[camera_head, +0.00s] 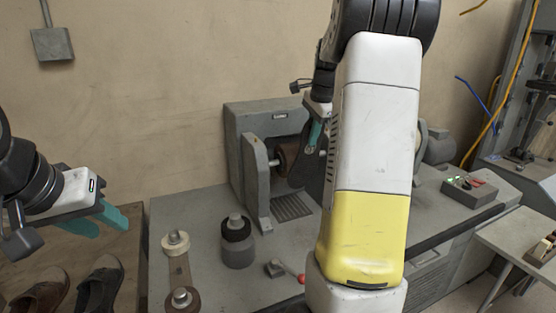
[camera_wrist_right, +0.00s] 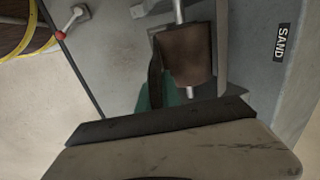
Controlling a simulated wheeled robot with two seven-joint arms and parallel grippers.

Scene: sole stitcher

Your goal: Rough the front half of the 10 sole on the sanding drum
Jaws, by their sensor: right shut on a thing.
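The brown sanding drum (camera_head: 287,157) sits on its spindle in the grey sanding machine, and shows in the right wrist view (camera_wrist_right: 187,55). My right gripper (camera_head: 315,132) is shut on a dark sole (camera_head: 311,168) beside the drum. My arm hides much of this sole in the head view. In the right wrist view the sole (camera_wrist_right: 155,76) appears nearly edge-on, close against the drum's left side; I cannot tell if they touch. Its size mark is not visible. My left gripper (camera_head: 97,222) is open and empty at the left, above the shoes.
Dark shoes (camera_head: 98,286) stand at the lower left. Spools (camera_head: 176,242) and a dark roll on a post (camera_head: 236,230) stand on the grey bench, near a red-knobbed lever (camera_head: 300,279). A button box (camera_head: 468,190) lies to the right. The machine's upright bracket (camera_head: 253,182) flanks the drum.

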